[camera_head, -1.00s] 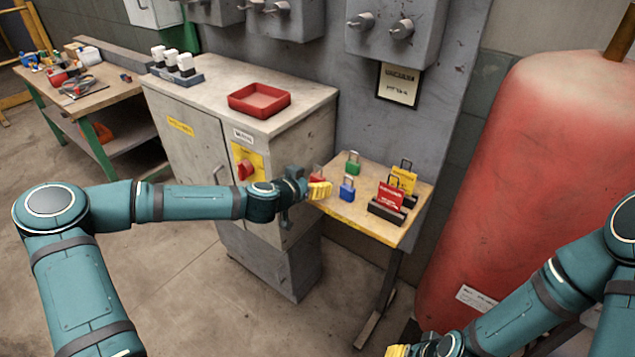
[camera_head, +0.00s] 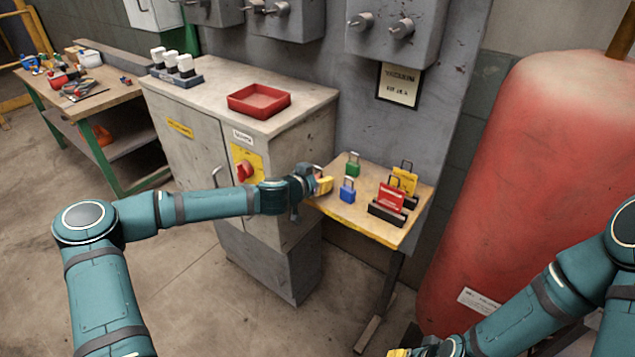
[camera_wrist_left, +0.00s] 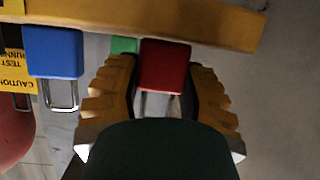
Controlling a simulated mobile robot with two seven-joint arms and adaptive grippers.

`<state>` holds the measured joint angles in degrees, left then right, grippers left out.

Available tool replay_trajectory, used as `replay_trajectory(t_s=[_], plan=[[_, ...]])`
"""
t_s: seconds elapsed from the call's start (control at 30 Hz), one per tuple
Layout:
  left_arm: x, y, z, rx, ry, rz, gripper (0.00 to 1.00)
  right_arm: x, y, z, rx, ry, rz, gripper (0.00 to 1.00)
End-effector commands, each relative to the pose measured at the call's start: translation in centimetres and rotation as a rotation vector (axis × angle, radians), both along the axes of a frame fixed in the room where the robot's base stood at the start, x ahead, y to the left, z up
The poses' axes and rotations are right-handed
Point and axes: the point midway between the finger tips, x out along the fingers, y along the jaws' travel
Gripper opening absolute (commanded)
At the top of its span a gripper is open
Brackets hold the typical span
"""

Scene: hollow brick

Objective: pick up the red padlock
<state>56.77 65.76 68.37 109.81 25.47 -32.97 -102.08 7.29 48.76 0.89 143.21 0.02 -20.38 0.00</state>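The red padlock (camera_wrist_left: 164,66) is between the two yellow fingers of my left gripper (camera_wrist_left: 163,75) in the left wrist view. Its shackle points toward my palm. Only small gaps, if any, show beside its body, and I cannot tell whether the fingers press on it. In the head view my left gripper (camera_head: 323,184) is at the left edge of the small table (camera_head: 363,220) and mostly hides the padlock. My right gripper (camera_head: 399,352) barely shows at the bottom edge; its fingers cannot be made out.
A blue padlock (camera_head: 347,189) stands close beside, with a green padlock (camera_head: 352,164) behind it. A red tag (camera_head: 391,197) and a yellow tag (camera_head: 404,180) stand in dark holders. The grey cabinet (camera_head: 318,120) with a red tray (camera_head: 259,100) is left; a red tank (camera_head: 530,180) is right.

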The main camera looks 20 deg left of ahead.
Motion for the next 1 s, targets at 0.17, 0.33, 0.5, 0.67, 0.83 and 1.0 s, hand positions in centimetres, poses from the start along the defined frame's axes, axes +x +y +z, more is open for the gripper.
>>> replay_trajectory(t_s=[0.17,0.33,0.5,0.67,0.83,1.0], plan=[[0.0,0.0,0.0,0.000,0.000,0.000,0.03,0.0,0.0,0.0,0.000,0.000,0.000,0.47],[0.0,0.0,0.0,0.000,0.001,0.000,0.03,0.0,0.0,0.0,0.000,0.000,0.000,0.47],[0.0,0.0,0.4,0.002,-0.001,0.000,0.03,0.0,0.0,0.1,0.000,0.001,0.000,0.47],[0.0,0.0,1.9,0.004,-0.001,-0.001,0.03,-0.1,0.0,0.6,0.000,0.003,0.001,0.47],[0.0,0.0,4.7,0.008,-0.003,0.000,0.03,-0.3,0.0,1.5,0.001,0.006,0.001,0.47],[0.0,0.0,7.6,0.006,-0.003,0.000,0.03,-0.4,0.1,2.2,0.002,0.009,0.003,0.47]])
